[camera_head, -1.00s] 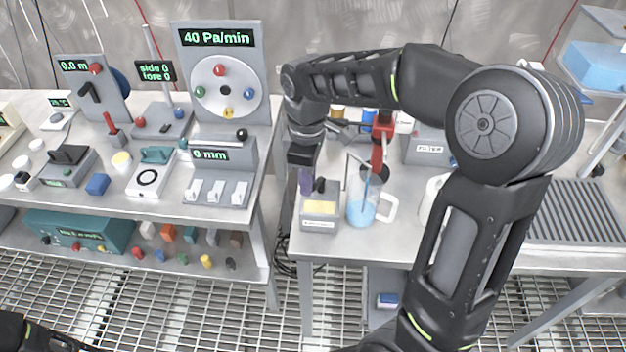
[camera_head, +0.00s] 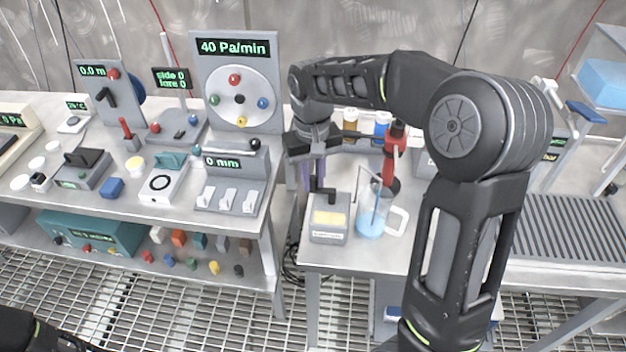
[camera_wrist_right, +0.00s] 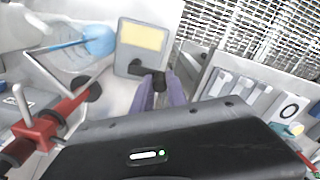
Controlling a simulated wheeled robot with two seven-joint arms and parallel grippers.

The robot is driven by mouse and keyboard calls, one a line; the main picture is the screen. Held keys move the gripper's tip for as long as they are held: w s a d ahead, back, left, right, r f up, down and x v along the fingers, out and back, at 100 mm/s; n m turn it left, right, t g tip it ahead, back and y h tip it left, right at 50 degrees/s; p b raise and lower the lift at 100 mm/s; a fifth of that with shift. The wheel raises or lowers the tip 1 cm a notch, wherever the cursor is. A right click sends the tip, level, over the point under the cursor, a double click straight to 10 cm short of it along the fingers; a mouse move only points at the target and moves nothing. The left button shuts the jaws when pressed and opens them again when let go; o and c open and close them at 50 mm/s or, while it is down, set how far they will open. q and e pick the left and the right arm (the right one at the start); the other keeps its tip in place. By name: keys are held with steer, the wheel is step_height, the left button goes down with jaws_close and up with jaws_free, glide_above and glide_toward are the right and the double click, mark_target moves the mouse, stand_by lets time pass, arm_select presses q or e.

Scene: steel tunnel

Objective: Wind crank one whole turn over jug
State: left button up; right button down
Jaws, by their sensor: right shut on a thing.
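The crank (camera_head: 321,190) is a black arm with an upright knob on a small grey box (camera_head: 328,236) with a pale yellow panel. The clear jug (camera_head: 371,222), holding blue liquid and a thin rod, stands right of the box. My right gripper (camera_head: 308,188) points down at the crank, left of the jug. In the right wrist view its purple fingers (camera_wrist_right: 161,90) are shut on the black crank knob (camera_wrist_right: 159,80). The box (camera_wrist_right: 128,64) and jug (camera_wrist_right: 72,58) show beyond. My left gripper does not show; only dark arm parts are at the lower left.
A red clamp stand (camera_head: 394,160) rises behind the jug, close to my right arm. Left across a gap, a bench holds a dial panel (camera_head: 237,88) and a grey switch block (camera_head: 232,185). A ribbed grey tray (camera_head: 572,225) lies at right.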

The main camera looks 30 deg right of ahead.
steer(key=shift+w+d+m, duration=0.2)
steer(key=shift+m, duration=0.45)
steer(key=shift+w+d+m, duration=0.15)
steer(key=shift+w+m, duration=0.05)
steer(key=shift+m, duration=0.45)
steer(key=c, duration=1.3)
jaws_free()
step_height(320, 180, up, 8)
steer(key=shift+f, duration=0.1)
